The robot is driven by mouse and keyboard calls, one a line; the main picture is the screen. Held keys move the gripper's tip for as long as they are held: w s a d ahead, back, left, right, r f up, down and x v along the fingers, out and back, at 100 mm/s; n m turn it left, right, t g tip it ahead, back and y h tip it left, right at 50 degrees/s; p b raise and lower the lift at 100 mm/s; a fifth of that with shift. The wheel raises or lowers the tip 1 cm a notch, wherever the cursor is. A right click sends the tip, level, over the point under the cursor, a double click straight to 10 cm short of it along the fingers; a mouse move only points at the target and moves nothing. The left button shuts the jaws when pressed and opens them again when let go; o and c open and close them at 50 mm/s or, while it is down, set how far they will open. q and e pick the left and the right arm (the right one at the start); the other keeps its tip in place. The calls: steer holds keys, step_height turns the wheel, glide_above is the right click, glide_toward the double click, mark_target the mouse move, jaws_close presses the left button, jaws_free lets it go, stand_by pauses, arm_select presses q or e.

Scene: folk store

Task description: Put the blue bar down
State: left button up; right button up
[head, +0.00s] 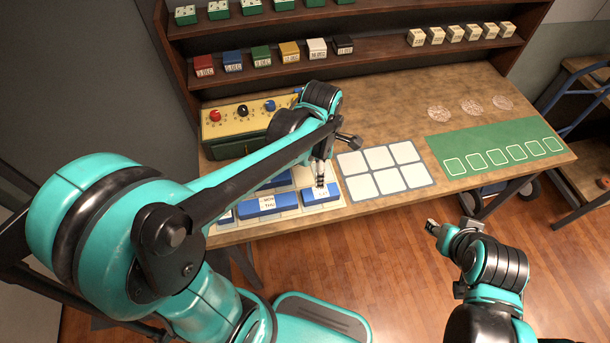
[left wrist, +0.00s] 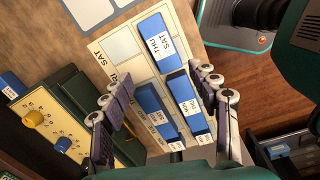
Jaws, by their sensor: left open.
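Several blue bars lie on a pale gridded board (head: 334,206) at the table's front edge. One blue bar (head: 318,195), whose label reads THU SAT in the left wrist view (left wrist: 153,52), lies at the board's right end. Another blue bar (head: 262,206) is labelled MON THU. My left gripper (head: 320,181) is just above the THU SAT bar. In the left wrist view its fingers are spread apart with nothing between them. My right gripper (head: 433,227) hangs over the floor in front of the table; its jaws are too small to judge.
A white-celled mat (head: 372,161) lies right of the board, and a green mat (head: 482,147) farther right. A yellow-topped box with coloured knobs (head: 227,126) stands behind the board. Shelves (head: 380,45) with small blocks rise at the back.

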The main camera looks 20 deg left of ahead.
arm_select(q)
steer(key=s+a+r+m+t, duration=0.2)
steer(key=s+m+t, duration=0.1)
steer(key=m, duration=0.8)
steer(key=s+a+r+m+t, duration=0.2)
steer(key=s+m, duration=0.4)
steer(key=m, duration=0.5)
steer(key=shift+s+r+t, duration=0.25)
steer(key=shift+r+t, duration=0.4)
steer(key=shift+t, duration=0.05)
